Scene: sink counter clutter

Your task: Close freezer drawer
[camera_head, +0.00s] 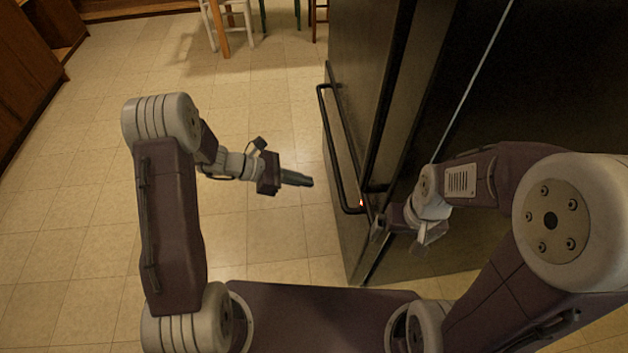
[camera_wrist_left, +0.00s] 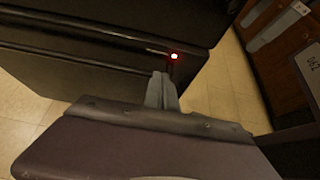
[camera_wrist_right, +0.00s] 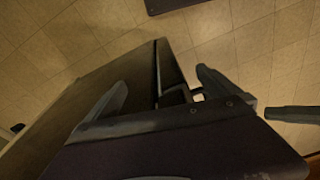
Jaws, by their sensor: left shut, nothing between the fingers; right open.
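The dark fridge (camera_head: 372,90) stands at the right of the head view. Its freezer drawer (camera_head: 345,185) is at the bottom, with a long black bar handle (camera_head: 331,150) on the front; whether a gap is left behind the drawer front is hard to tell. My left gripper (camera_head: 297,179) is shut and empty, in front of the handle and apart from it in the head view. In the left wrist view, its closed fingers (camera_wrist_left: 162,92) point toward the drawer front (camera_wrist_left: 70,75). My right gripper (camera_head: 397,226) is open beside the drawer's near end; its spread fingers (camera_wrist_right: 155,95) show in the right wrist view.
Tiled floor (camera_head: 90,190) is clear to the left of the fridge. A white chair (camera_head: 228,25) and other furniture legs stand at the back. Wooden cabinets (camera_head: 28,70) line the far left. A small red light (camera_head: 361,203) glows at the handle's near end.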

